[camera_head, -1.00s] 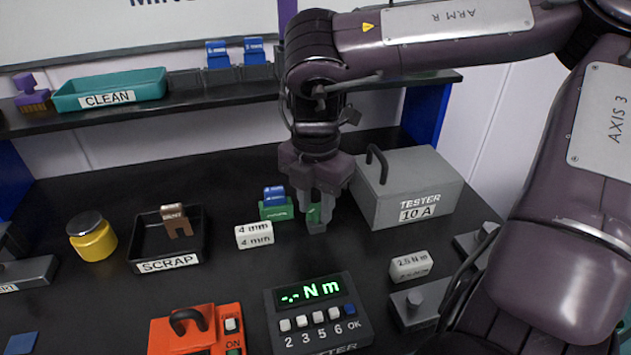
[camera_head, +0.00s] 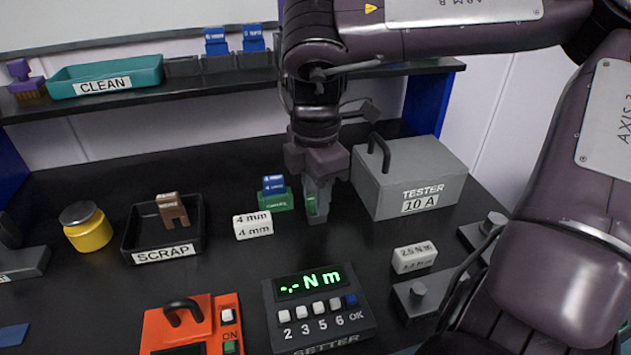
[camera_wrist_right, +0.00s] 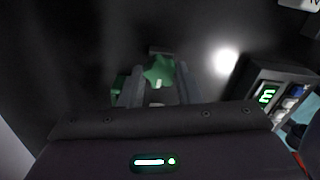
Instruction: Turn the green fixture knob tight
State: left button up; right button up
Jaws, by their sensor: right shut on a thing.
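The green fixture (camera_head: 275,203) stands on the dark bench in the middle, with a blue piece (camera_head: 273,185) on top. Its green knob (camera_head: 311,204) shows at the fixture's right side, partly covered by my right gripper's fingers. My right gripper (camera_head: 317,210) points down and is shut on the knob. In the right wrist view the green knob (camera_wrist_right: 159,72) lies between the two grey fingers, with a small pale mark on it. The fixture body is mostly hidden there. My left gripper is not in view.
The grey tester box (camera_head: 430,170) stands close to the right of my right gripper. The setter (camera_head: 318,312), an orange unit (camera_head: 192,325) and the scrap tray (camera_head: 130,240) stand nearer or left.

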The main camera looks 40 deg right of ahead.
jog(key=shift+w+r, duration=0.15)
jog(key=o, duration=1)
jog(key=shift+d, duration=0.1)
notch_tip(320, 180, up, 8)
jog(key=shift+f, duration=0.15)
